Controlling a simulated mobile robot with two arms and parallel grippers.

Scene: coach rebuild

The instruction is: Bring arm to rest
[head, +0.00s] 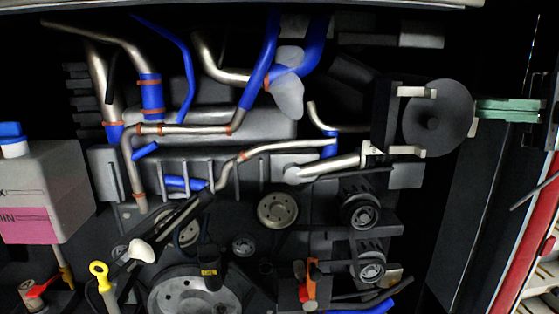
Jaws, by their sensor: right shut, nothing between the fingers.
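My right gripper (485,107) is at the upper right of the head view. Its pale green fingers are together, point left and hold nothing. Their tips lie just right of a dark round disc (432,118) with cream brackets. In the picture they are very close to it; I cannot tell whether they touch. The wrist behind the fingers is dark and hard to make out. My left gripper is not in view.
An engine with steel pipes (185,129), blue hoses (152,95) and pulleys (278,210) fills the middle. A white and pink container (40,190) stands at left. A yellow dipstick loop (98,270) is at lower left. A dark panel (480,200) stands below my right gripper.

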